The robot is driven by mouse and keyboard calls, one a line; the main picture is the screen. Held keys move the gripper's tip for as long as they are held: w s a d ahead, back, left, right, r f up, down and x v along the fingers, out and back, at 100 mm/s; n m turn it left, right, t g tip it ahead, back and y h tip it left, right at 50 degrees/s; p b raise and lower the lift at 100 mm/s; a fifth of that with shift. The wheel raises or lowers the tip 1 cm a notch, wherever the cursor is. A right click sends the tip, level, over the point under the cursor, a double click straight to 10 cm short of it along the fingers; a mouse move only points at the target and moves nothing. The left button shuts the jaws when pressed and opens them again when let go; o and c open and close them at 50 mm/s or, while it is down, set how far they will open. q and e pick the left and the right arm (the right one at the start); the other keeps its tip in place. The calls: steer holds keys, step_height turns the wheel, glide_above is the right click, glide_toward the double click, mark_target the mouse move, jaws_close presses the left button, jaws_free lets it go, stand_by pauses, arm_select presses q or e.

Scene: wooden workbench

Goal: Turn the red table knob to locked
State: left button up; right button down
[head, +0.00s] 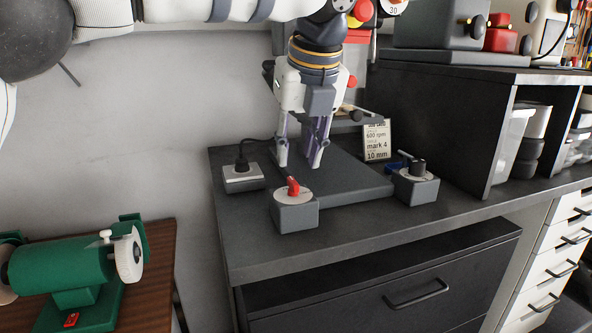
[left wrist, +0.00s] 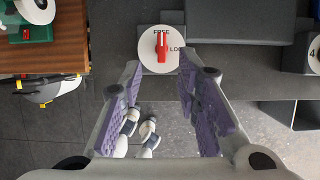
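The red knob (head: 293,187) sits on a white dial on a small grey box (head: 296,216) at the front left of the dark bench. In the left wrist view the red knob (left wrist: 161,46) points up at the word FREE. A partly hidden word starting "LO" is to the right on the dial (left wrist: 147,42). My left gripper (head: 301,164) points down, open and empty, just behind and above the knob in the head view. In the left wrist view its fingertips (left wrist: 159,68) are apart, with the knob showing beyond the gap. My right gripper is not in view.
A black-knobbed box (head: 416,187) stands to the right and a box with a black plug (head: 243,178) to the left. A sign card (head: 377,140) stands behind. A green grinder (head: 75,262) is on a separate wooden table. Dark shelving (head: 440,120) is at right.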

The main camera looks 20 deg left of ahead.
mark_target(293, 181)
arm_select(q)
steer(key=x, duration=0.6)
steer(key=shift+w, duration=0.15)
jaws_close()
